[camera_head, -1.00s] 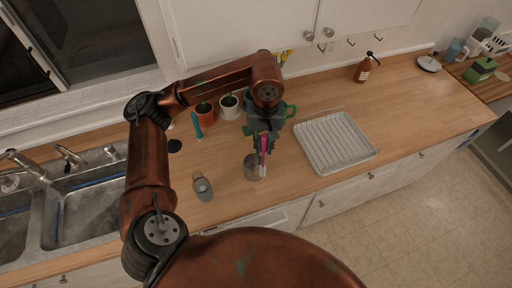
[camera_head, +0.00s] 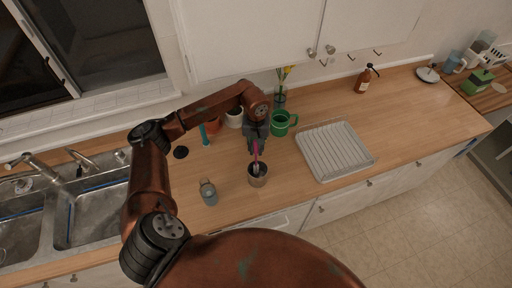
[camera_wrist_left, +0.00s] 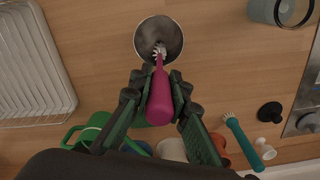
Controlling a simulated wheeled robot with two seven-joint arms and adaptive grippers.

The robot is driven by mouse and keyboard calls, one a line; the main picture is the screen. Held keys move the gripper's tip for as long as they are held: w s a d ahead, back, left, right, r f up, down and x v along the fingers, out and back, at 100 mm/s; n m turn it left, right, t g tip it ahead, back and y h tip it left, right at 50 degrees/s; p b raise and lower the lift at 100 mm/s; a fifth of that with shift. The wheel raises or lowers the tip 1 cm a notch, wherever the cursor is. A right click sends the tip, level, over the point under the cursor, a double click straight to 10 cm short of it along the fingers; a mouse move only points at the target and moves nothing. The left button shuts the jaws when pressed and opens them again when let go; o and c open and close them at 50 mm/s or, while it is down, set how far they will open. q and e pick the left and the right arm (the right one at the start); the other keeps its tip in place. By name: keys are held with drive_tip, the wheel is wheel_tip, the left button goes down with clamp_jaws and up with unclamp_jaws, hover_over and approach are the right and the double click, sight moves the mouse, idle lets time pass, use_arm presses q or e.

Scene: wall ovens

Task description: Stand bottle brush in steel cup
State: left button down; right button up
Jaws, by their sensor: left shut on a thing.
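The bottle brush (camera_wrist_left: 159,98) has a pink handle and a white bristle head. My left gripper (camera_head: 254,150) is shut on its handle, and the gripper also shows in the left wrist view (camera_wrist_left: 155,97). The steel cup (camera_head: 258,180) stands upright on the wooden counter below the gripper. In the left wrist view the bristle head lies over the mouth of the steel cup (camera_wrist_left: 158,28), at its near side. In the head view the brush (camera_head: 256,158) points down into the cup's opening. How deep the head sits is hard to tell. My right gripper is not in view.
A grey-blue cup (camera_head: 208,192) stands left of the steel cup. A white dish rack (camera_head: 334,150) lies to the right. A teal brush (camera_head: 204,135) and the sink (camera_head: 92,207) are on the left.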

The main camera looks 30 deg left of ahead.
use_arm(q)
drive_tip(key=shift+s+f, duration=0.1)
drive_tip(key=shift+f, duration=0.1)
drive_tip(key=shift+f+b, duration=0.15)
drive_tip(key=shift+b, duration=0.15)
drive_tip(key=c, duration=2.1)
unclamp_jaws()
drive_tip(key=shift+o, duration=1.3)
drive_tip(key=shift+r+p, duration=0.25)
drive_tip(key=shift+p, duration=0.05)
wheel_tip(320, 180, up, 12)
drive_tip(key=b, duration=0.4)
